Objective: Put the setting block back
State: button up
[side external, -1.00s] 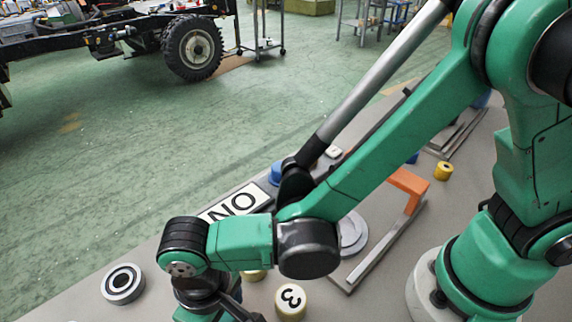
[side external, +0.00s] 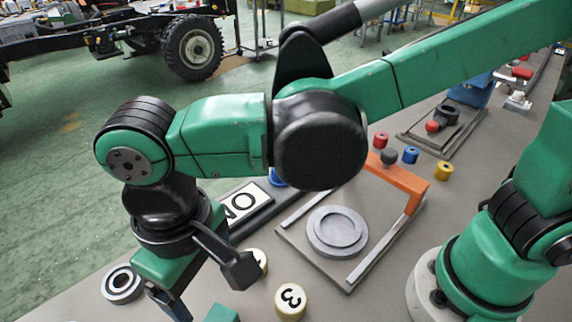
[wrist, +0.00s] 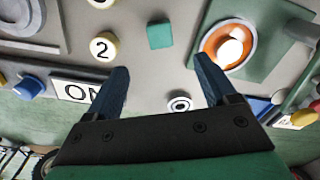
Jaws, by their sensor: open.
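A small teal block (wrist: 161,35) lies on the grey bench in the wrist view, ahead of and between my fingertips. It looks like the setting block, though nothing marks it as such. Part of a teal block (side external: 221,313) shows at the bottom edge of the side view, just below my gripper. My gripper (wrist: 160,65) is open and empty, with two dark fingers spread apart. In the side view my gripper (side external: 205,290) hangs over the bench, its lower parts partly cut off by the frame.
A green plate (wrist: 268,45) holds an orange ring with a white knob. Round numbered pieces stand nearby, including a "2" (wrist: 103,46) and a "3" (side external: 290,300). An ON sign (side external: 247,202), a black-and-white ring (side external: 122,284) and a grey plate with an orange bridge (side external: 400,182) surround my arm.

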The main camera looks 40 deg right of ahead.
jog(key=w+d+r+m+t, duration=0.1)
jog(key=w+d+m+t, duration=0.1)
jog(key=d, duration=1)
jog(key=w+d+r+m+t, duration=0.1)
jog(key=d+t, duration=0.4)
jog(key=d, duration=0.8)
jog(key=shift+w+d+m, duration=0.3)
jog(key=shift+w+m, duration=0.5)
jog(key=shift+w, duration=0.05)
